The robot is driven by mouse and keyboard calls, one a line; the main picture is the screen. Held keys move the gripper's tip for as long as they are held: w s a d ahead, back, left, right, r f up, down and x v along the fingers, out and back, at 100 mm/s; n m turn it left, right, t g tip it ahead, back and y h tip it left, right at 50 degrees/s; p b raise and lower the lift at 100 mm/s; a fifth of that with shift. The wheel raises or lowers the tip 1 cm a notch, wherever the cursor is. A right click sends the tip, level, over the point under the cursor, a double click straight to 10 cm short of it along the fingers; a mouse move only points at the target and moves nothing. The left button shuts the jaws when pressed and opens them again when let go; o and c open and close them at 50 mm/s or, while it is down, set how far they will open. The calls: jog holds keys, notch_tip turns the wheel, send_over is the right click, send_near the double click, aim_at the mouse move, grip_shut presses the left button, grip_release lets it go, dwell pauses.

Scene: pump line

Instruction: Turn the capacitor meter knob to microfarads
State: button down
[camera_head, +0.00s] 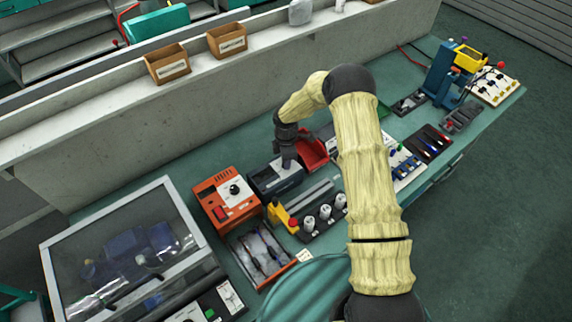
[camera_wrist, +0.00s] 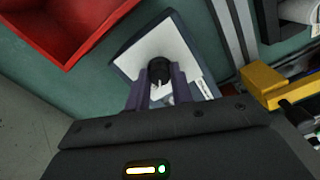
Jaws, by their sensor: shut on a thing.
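The capacitor meter (camera_head: 264,180) is a dark blue-grey box with a pale face on the teal bench, left of centre in the head view. In the wrist view its pale face (camera_wrist: 142,50) shows a round black knob (camera_wrist: 159,68) with a small light mark on the near side. My gripper (camera_wrist: 160,82) is shut on this knob, with one grey-purple finger on each side of it. In the head view my gripper (camera_head: 287,158) reaches down over the meter and hides the knob. The labels on the face are partly covered and too small to read.
An orange device (camera_head: 225,197) with its own black knob stands just left of the meter. A red bin (camera_head: 312,152) is close on the other side. A yellow part (camera_head: 280,214) and a rack of white-topped pieces (camera_head: 325,212) lie in front. A concrete ledge (camera_head: 200,95) runs behind.

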jog(key=m+b, duration=0.4)
jog(key=m, duration=0.1)
jog(key=shift+w+a+f+m, duration=0.1)
jog(key=shift+m, duration=0.2)
jog(key=m+b, duration=0.2)
jog(key=m, duration=0.2)
jog(key=shift+m, duration=0.4)
jog(key=shift+r, duration=0.2)
jog(key=c, duration=1.2)
grip_release()
notch_tip(320, 180, up, 17)
jog(key=b, duration=0.3)
jog(key=shift+r, duration=0.15)
